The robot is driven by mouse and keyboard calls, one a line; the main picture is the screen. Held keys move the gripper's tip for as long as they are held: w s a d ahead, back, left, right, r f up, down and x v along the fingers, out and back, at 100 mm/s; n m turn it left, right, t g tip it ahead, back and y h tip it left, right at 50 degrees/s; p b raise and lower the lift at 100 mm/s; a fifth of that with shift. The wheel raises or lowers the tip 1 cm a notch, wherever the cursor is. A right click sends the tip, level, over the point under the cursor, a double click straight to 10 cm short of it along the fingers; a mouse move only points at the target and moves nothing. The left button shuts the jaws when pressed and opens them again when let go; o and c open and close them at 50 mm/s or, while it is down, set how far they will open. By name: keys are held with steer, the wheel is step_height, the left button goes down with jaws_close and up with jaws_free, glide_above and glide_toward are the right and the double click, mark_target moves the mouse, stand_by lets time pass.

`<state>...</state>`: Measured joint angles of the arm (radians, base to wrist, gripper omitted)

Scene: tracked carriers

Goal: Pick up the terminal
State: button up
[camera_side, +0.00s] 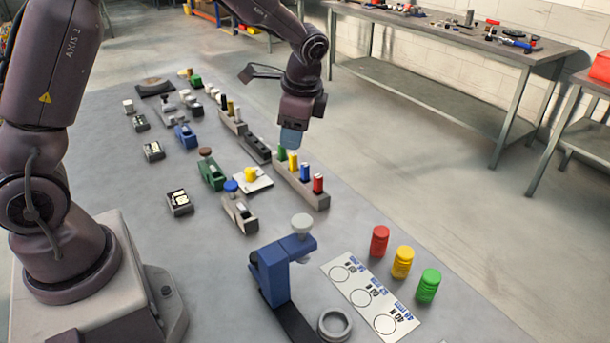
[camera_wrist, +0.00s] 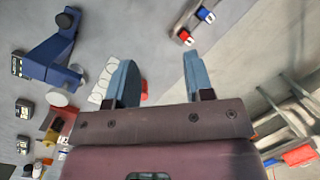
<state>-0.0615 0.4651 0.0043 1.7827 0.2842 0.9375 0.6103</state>
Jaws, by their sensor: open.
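No part is labelled as the terminal; the likeliest are the small coloured blocks standing in a grey rack in the side view: green (camera_side: 282,154), yellow (camera_side: 293,161), blue (camera_side: 304,171) and red (camera_side: 318,183). The rack (camera_side: 322,201) stands on the grey table. My gripper (camera_side: 290,139) appears just above the rack's green end. In the wrist view my gripper (camera_wrist: 158,62) has its blue fingers wide apart with nothing between them. A red block (camera_wrist: 184,36) and a blue block (camera_wrist: 203,14) show ahead of the right finger; the rest of that rack is cut off.
A second rack (camera_side: 232,124) holding coloured pieces and a dark empty-looking rack (camera_side: 257,150) stand close by. A blue clamp-like stand (camera_side: 275,270), a white marked card (camera_side: 340,267) and red, yellow and green jars (camera_side: 402,262) are nearer. Bare table lies between the rack and the jars.

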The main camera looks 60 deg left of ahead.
mark_target(305, 165)
steer(key=w+a+f+m+y, duration=0.2)
steer(key=w+a+f+m, duration=0.2)
steer(key=w+m, duration=0.5)
steer(key=shift+m, duration=0.4)
steer(key=x, duration=0.7)
steer(key=shift+s+f, duration=0.15)
steer(key=shift+s, duration=0.15)
steer(key=shift+d+x, duration=0.2)
steer(key=shift+x, duration=1.1)
steer(key=shift+d+x, duration=0.2)
steer(key=shift+x, duration=1.1)
steer(key=shift+s+f, duration=0.15)
jaws_close()
